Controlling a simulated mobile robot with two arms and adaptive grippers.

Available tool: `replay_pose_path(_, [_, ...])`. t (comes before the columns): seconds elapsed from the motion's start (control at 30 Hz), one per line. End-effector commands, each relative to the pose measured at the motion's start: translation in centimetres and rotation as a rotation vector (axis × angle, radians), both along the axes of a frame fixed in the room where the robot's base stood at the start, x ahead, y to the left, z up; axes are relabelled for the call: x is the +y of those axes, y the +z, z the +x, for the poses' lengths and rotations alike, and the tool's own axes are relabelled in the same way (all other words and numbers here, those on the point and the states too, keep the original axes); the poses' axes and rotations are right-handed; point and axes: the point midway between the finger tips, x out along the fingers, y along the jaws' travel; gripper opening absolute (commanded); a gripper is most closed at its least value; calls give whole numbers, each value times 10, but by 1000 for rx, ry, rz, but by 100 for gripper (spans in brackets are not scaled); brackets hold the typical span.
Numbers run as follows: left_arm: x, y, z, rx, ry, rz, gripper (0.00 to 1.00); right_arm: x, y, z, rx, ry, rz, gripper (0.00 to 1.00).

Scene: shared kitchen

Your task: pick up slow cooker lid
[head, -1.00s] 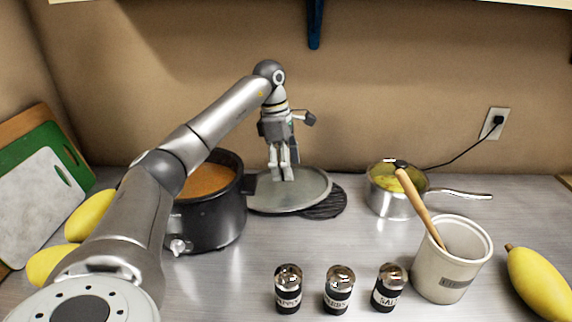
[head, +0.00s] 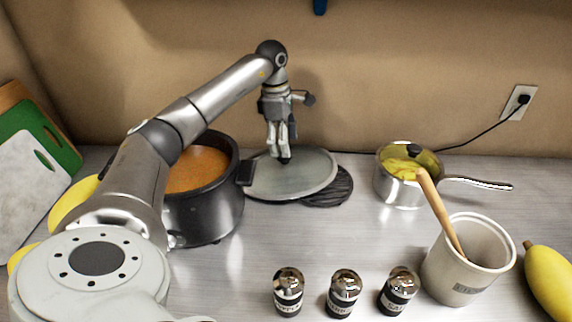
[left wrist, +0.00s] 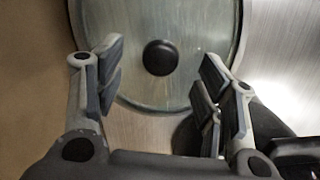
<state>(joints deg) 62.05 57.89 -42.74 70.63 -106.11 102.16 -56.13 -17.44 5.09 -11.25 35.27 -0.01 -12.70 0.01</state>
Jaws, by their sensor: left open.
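The slow cooker lid (head: 310,178) is a round glass disc lying flat on the counter, partly over a black ribbed mat. In the left wrist view the lid (left wrist: 115,20) shows its dark round knob (left wrist: 160,57) in the middle. My left gripper (head: 281,158) is over the lid, pointing down. In the left wrist view my left gripper (left wrist: 160,65) is open, with the knob between its spread fingers. I cannot tell whether the fingers touch the knob. My right gripper is not in view.
The slow cooker (head: 208,215), full of orange food, stands open left of the lid. A saucepan (head: 400,190), a crock with a wooden spoon (head: 450,280) and several shakers (head: 343,295) stand to the right and front. The wall is close behind.

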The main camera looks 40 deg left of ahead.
Motion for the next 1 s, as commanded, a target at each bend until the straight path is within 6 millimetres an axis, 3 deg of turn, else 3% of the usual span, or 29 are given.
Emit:
replay_pose_path(0.33, [-4, -42, 1, 3, 0, -1, 63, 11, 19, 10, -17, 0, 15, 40])
replay_pose_path(0.63, [-4, -47, 2, 0, 0, -1, 63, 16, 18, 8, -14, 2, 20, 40])
replay_pose_path(1.0, [-4, -47, 2, 0, 0, -1, 15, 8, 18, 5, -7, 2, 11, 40])
